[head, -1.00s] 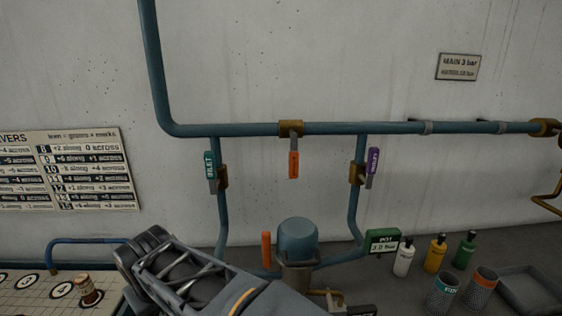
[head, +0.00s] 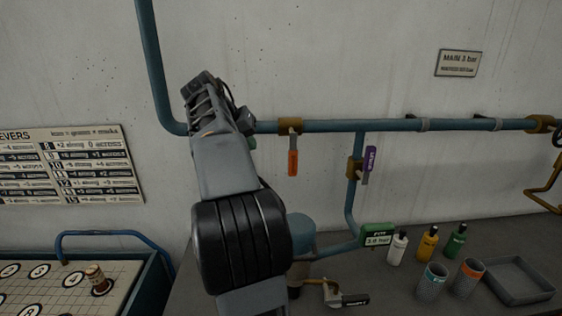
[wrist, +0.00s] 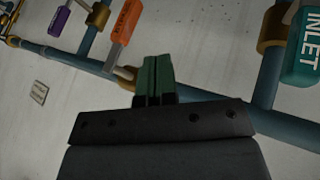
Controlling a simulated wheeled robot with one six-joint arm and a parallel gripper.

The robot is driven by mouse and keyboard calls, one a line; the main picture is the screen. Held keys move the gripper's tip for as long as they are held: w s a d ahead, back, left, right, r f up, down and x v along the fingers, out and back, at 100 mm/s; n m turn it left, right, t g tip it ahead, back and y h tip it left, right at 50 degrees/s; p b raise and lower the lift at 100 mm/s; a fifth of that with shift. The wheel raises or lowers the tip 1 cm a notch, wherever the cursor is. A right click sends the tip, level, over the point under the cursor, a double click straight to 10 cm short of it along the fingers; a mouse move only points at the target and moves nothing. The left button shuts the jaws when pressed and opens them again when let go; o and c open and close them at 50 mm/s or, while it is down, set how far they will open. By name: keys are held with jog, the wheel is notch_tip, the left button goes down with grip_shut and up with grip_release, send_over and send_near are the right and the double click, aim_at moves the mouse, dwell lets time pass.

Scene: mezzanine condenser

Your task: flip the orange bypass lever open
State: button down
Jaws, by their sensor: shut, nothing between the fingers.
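The orange bypass lever (head: 293,162) hangs straight down from a brass valve (head: 290,126) on the horizontal blue pipe. In the wrist view the orange lever (wrist: 125,20) is at the upper left, apart from my fingers. My gripper (head: 250,142) is at the pipe's height, left of the lever; in the head view only a bit of its green fingers shows beside my arm. In the wrist view its green fingers (wrist: 156,78) are together and empty, in front of the pipe between the orange lever and the teal INLET lever (wrist: 305,45).
A purple lever (head: 370,158) is on the right branch pipe. My arm covers the left branch and part of the blue pot (head: 300,232). Bottles, cups and a grey tray (head: 517,278) stand on the counter at right. A gridded board (head: 50,285) is at lower left.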

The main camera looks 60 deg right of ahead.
aim_at(293, 155)
jog(key=s+d+f+p, duration=0.2)
jog(key=s+d+f, duration=0.2)
jog(key=d+f, duration=0.4)
jog(key=shift+s, duration=0.4)
dwell(0.5)
